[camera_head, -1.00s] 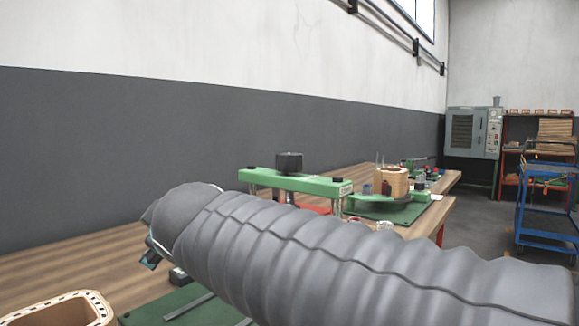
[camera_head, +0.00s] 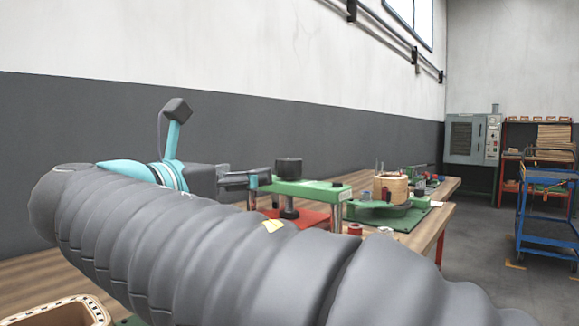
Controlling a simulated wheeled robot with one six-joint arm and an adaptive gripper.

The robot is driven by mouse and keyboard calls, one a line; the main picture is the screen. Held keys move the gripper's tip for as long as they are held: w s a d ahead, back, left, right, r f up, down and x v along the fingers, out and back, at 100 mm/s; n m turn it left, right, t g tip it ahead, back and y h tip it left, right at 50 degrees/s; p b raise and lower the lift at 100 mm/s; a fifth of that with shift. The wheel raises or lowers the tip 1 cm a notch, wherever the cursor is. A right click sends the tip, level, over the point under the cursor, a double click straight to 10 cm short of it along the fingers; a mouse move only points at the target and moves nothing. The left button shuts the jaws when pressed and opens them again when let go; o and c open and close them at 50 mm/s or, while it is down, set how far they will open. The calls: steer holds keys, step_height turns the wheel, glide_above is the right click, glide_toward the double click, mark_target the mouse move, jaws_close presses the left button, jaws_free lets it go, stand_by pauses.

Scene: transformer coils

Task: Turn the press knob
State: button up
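The press is a green beam (camera_head: 318,191) on metal posts above a red base, standing on the wooden workbench. Its black round knob (camera_head: 289,170) sits on top of the beam. My gripper (camera_head: 266,177) is just left of the knob in the picture, at about beam height, and points right towards it. I see a small gap between its tips and the knob, but the true distance is hard to judge. The fingers show side-on, so their opening is unclear. My grey-sleeved arm hides the press's lower front and much of the bench.
Beyond the press, a wooden coil part (camera_head: 391,187) stands on a green fixture (camera_head: 385,214). A tan frame-like box (camera_head: 58,312) is at the lower left. A blue cart (camera_head: 548,205), a shelf and a grey oven cabinet (camera_head: 472,139) stand farther right.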

mark_target(282, 167)
steer(key=x, duration=1.3)
steer(key=shift+w, duration=0.25)
steer(key=c, duration=1.2)
